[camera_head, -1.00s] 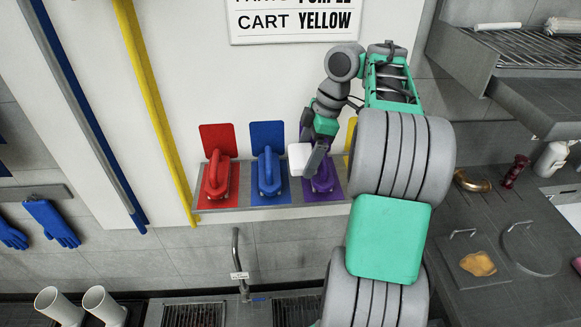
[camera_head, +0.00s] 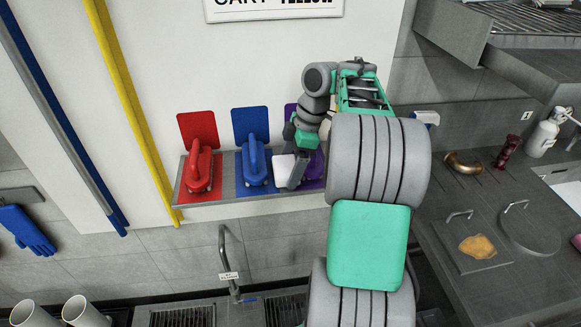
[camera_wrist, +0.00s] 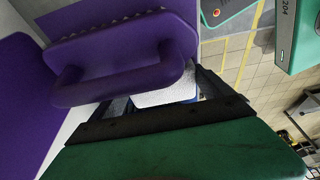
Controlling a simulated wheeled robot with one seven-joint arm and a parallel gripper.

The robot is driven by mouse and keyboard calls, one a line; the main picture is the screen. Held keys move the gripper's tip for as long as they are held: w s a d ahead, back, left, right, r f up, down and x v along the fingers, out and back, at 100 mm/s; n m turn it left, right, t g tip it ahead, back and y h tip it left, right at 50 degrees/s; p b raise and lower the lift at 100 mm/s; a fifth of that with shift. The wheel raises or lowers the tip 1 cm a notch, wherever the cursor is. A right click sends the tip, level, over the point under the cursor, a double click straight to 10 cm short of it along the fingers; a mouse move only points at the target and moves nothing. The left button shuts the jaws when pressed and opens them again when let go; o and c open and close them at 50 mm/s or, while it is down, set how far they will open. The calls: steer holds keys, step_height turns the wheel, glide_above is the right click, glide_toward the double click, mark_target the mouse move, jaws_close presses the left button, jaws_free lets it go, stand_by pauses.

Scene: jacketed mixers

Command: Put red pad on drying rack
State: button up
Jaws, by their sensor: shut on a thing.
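The red pad (camera_head: 199,170), a block with a loop handle, sits on its red-marked place at the left end of the wall shelf (camera_head: 255,199). My gripper (camera_head: 291,170) is in front of the shelf between the blue and purple places. It is shut on what looks like a small white block (camera_wrist: 165,95) with blue edges, between its dark fingers; the block also shows in the head view (camera_head: 282,167). The purple pad (camera_wrist: 125,60) is close beyond the fingers in the wrist view. A wire rack (camera_head: 530,20), perhaps the drying rack, is at the upper right.
A blue pad (camera_head: 256,165) stands between the red and purple pads. A yellow pole (camera_head: 130,100) and blue pole (camera_head: 60,110) are left of the shelf. A tap (camera_head: 229,265) rises below it.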

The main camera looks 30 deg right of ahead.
steer(key=shift+f, duration=0.15)
steer(key=o, duration=0.7)
steer(key=shift+f, duration=0.1)
steer(key=shift+o, duration=1.1)
